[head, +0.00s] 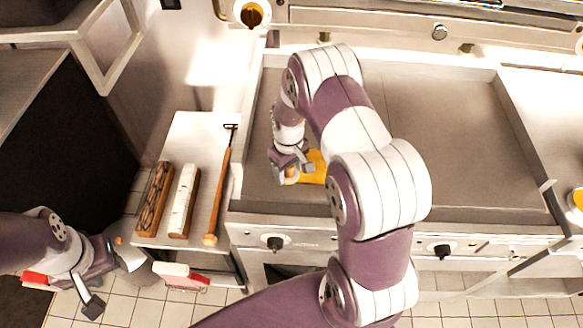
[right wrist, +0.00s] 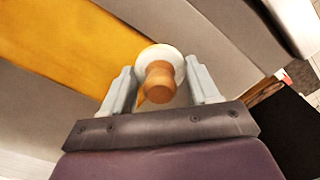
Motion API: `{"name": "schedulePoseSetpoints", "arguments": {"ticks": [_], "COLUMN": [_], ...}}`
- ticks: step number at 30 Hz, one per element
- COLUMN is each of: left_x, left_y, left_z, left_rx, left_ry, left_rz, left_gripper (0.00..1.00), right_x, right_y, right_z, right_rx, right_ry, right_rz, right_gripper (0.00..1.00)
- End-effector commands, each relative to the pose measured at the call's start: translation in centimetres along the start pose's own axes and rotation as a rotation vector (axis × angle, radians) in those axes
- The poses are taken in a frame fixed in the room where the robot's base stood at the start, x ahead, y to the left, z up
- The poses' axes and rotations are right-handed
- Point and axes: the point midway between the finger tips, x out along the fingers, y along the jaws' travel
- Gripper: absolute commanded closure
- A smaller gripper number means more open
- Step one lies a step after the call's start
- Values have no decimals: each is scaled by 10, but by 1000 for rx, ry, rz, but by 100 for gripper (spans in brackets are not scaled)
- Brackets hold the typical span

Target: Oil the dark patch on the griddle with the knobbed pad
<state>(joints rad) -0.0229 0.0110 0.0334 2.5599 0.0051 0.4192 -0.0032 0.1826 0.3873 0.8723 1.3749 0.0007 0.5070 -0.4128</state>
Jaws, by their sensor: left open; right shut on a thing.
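The griddle (head: 440,130) is a wide grey plate with raised edges. My right gripper (head: 292,174) is low over its left part, shut on the knobbed pad. In the right wrist view, the pad's wooden knob (right wrist: 159,82) stands between the fingers, above a pale round base (right wrist: 160,55). An orange-yellow area (head: 317,168) lies beside the pad; it shows as a broad band (right wrist: 75,40) in the right wrist view. I cannot make out a dark patch; my right arm hides part of the griddle. My left gripper (head: 112,275) is open and empty, low at left.
A side table (head: 200,135) left of the griddle holds a brown block (head: 155,198), a white block (head: 184,200) and a long-handled tool (head: 218,190). A cup with amber contents (head: 251,14) is at the back. A yellow-filled bowl (head: 577,200) is at far right.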

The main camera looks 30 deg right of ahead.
Motion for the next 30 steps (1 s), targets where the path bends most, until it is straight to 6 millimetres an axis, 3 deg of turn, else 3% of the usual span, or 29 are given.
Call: {"name": "schedulePoseSetpoints", "arguments": {"ticks": [5, 9, 30], "left_x": [-2, -16, -59], "left_y": [0, 0, 0], "left_z": [0, -2, -7], "left_rx": [0, 0, 0], "left_ry": [0, 0, 0], "left_rz": [0, 0, 0], "left_gripper": [57, 57, 57], "right_x": [0, -29, -83], "right_y": [-4, -4, -10], "right_z": [-4, -6, -15], "right_rx": [2, 3, 4], "right_ry": [0, 4, 0], "right_rz": [0, 2, 0], "right_gripper": [68, 68, 68]}}
